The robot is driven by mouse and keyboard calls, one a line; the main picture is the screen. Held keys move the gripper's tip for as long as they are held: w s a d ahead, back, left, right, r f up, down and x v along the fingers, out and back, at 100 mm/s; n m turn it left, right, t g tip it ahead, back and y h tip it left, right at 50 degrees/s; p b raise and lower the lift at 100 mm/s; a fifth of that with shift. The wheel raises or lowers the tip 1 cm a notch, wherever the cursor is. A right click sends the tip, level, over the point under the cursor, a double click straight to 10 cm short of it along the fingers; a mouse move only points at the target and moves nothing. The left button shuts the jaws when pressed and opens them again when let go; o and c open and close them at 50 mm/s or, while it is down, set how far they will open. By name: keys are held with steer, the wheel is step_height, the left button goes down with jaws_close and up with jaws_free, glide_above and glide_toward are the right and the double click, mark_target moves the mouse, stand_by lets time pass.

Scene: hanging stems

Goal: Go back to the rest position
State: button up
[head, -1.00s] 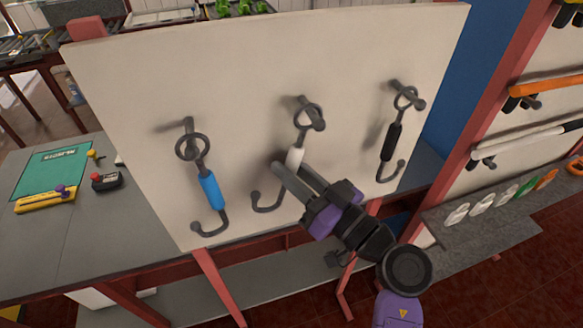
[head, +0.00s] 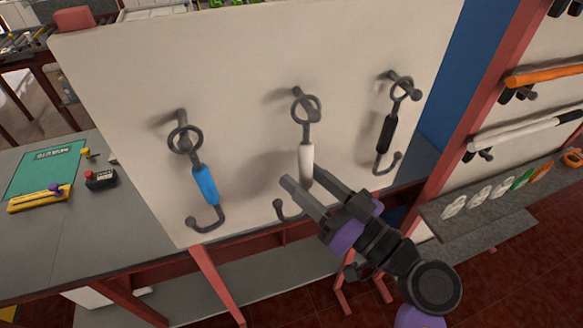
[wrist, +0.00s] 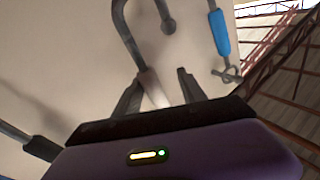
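Three hook-ended stems hang by rings from pegs on a pale upright board (head: 230,80). The blue-handled stem (head: 205,185) is at left, the white-handled stem (head: 306,165) in the middle and the black-handled stem (head: 386,135) at right. My gripper (head: 318,186) is open in front of the white stem's lower part and partly hides its hook. In the wrist view, the white handle (wrist: 153,88) shows between the spread fingers of my gripper (wrist: 160,92), with no finger closed on it. The blue stem (wrist: 219,35) is at the upper right there.
A grey table (head: 90,225) at left bears a green mat (head: 45,172), a yellow tool (head: 38,200) and a red-button box (head: 101,178). A red-framed rack with an orange bar (head: 545,76) and a grey shelf (head: 455,232) stands at right. Open floor lies at lower right.

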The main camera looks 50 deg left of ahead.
steer(key=shift+d+f, duration=0.15)
steer(key=shift+d, duration=1.35)
